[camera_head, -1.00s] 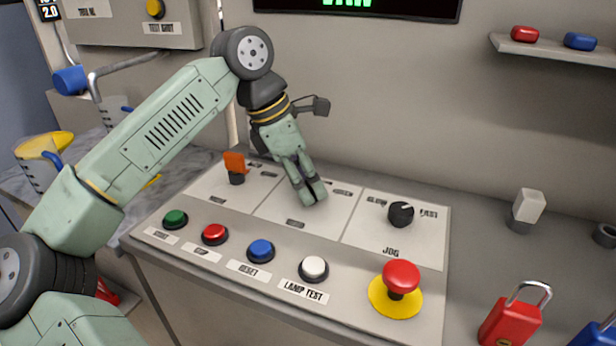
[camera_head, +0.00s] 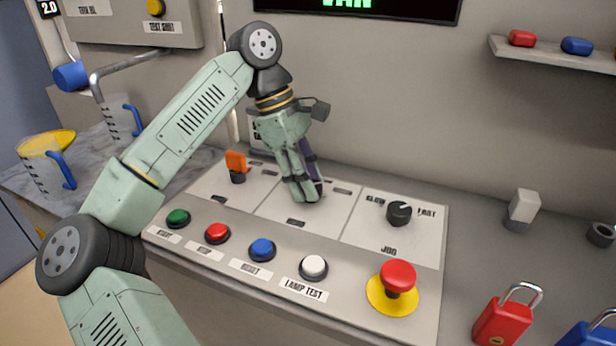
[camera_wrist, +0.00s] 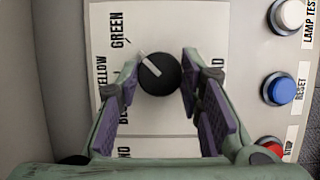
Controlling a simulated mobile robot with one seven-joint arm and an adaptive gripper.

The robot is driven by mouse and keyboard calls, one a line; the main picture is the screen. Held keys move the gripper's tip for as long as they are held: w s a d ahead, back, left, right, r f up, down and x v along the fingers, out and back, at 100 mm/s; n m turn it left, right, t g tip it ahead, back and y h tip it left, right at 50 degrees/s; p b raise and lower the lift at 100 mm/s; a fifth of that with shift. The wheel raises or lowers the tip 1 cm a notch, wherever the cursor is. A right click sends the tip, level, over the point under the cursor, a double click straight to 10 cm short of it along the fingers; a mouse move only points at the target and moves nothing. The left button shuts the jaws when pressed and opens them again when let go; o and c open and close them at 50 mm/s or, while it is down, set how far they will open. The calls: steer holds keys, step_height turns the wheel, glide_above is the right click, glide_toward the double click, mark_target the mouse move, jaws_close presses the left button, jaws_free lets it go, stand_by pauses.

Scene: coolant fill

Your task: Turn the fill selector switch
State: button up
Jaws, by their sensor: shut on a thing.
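The fill selector switch (camera_wrist: 160,74) is a round black knob with a white pointer line. In the wrist view it sits between my fingertips, on a pale panel plate labelled GREEN, YELLOW and other words partly hidden by my fingers. The pointer aims to the upper left in that view, between GREEN and YELLOW. My gripper (camera_wrist: 159,88) is shut on the knob, with a purple-padded finger on each side. In the head view my gripper (camera_head: 309,194) reaches down to the middle plate of the console and hides the knob.
An orange-handled switch (camera_head: 236,165) stands left of my gripper, and the JOG knob (camera_head: 399,213) stands right. Green, red, blue and white buttons line the front, with a red mushroom button (camera_head: 398,278) at right. A wall shelf (camera_head: 560,50) is upper right.

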stand_by(0.4)
steer(key=o, duration=1.1)
steer(key=shift+o, duration=0.2)
steer(key=v, duration=1.2)
steer(key=shift+f, duration=0.1)
